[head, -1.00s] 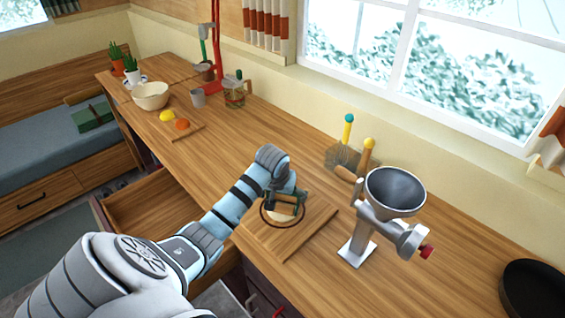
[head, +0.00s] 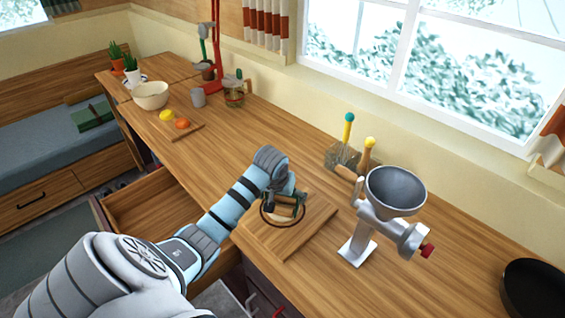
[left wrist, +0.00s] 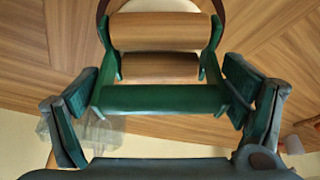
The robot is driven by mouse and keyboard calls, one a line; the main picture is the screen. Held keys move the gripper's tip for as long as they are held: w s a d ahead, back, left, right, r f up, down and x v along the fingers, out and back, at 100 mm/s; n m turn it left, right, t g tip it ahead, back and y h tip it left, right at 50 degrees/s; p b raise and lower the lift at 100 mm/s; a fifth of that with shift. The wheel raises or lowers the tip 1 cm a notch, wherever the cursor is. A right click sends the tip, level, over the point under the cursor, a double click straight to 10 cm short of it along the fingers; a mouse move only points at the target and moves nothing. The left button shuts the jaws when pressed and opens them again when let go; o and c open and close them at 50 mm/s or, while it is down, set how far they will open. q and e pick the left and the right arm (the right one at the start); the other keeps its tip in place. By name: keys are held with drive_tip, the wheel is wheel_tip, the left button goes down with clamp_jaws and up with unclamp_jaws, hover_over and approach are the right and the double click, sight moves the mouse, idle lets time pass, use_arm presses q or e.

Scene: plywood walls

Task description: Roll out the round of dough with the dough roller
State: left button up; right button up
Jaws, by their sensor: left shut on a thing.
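The dough roller (head: 290,208) has a green frame and handle with wooden rollers. It also shows large in the left wrist view (left wrist: 160,32). My left gripper (head: 284,190) is shut on its green handle, with a finger at each side in the left wrist view (left wrist: 163,98). The pale round of dough (head: 269,214) lies inside a dark ring (head: 283,226) on the wooden board (head: 287,244). The roller is over the dough and hides much of it; I cannot tell whether they touch. My right gripper is not in view.
A metal grinder (head: 362,246) stands close at the board's right. A dark pan (head: 535,290) is at far right. An open drawer (head: 150,205) juts out at left. The counter's middle is clear.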

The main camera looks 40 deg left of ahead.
use_arm(q)
drive_tip(key=shift+w+a+b, duration=0.3)
drive_tip(key=shift+w+a, duration=0.05)
drive_tip(key=shift+w, duration=0.45)
drive_tip(key=shift+w+a+b, duration=0.25)
drive_tip(key=shift+w+a, duration=0.1)
drive_tip(key=shift+w, duration=0.45)
